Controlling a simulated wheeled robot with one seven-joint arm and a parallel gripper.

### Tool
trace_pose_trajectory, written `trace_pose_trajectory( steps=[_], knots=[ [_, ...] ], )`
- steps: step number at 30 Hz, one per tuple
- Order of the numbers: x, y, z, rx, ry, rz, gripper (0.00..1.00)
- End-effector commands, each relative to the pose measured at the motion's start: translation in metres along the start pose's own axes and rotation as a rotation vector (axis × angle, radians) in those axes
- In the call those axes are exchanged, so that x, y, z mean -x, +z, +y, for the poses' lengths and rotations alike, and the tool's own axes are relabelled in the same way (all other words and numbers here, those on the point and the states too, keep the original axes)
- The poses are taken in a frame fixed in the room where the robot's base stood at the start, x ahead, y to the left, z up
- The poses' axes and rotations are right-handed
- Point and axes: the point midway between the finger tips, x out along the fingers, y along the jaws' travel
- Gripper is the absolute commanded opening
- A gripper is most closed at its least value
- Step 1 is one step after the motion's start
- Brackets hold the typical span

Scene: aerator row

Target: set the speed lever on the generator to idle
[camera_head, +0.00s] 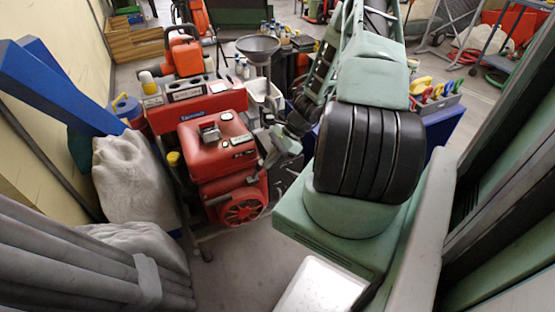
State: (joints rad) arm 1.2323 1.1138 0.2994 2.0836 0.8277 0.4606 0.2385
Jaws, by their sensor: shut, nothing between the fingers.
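The generator (217,150) is a red machine with a boxy top and a round finned red cover (243,206) low on its front. It stands left of centre. My gripper (262,168) is at the generator's right side, close to its upper right edge, and is shut with nothing in it. I cannot tell whether it touches the generator. The speed lever cannot be made out; it is too small or hidden by my gripper and arm.
Behind the generator stand a red tool cart (190,108), an orange machine (185,52) and a grey funnel (258,46). White sacks (130,170), blue beams (50,85) and grey pipes (70,260) crowd the left. Bare floor (235,260) shows in front.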

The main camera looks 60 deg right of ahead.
Motion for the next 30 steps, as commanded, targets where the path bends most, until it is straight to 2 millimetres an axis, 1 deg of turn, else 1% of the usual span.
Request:
trace_pose_trajectory(
  steps=[14, 30],
  knots=[
    [0.0000, 0.0029, 0.0002, 0.000, 0.001, 0.007, 0.00],
    [0.0027, 0.0093, 0.0002, 0.000, 0.001, 0.100, 0.00]
  ],
)
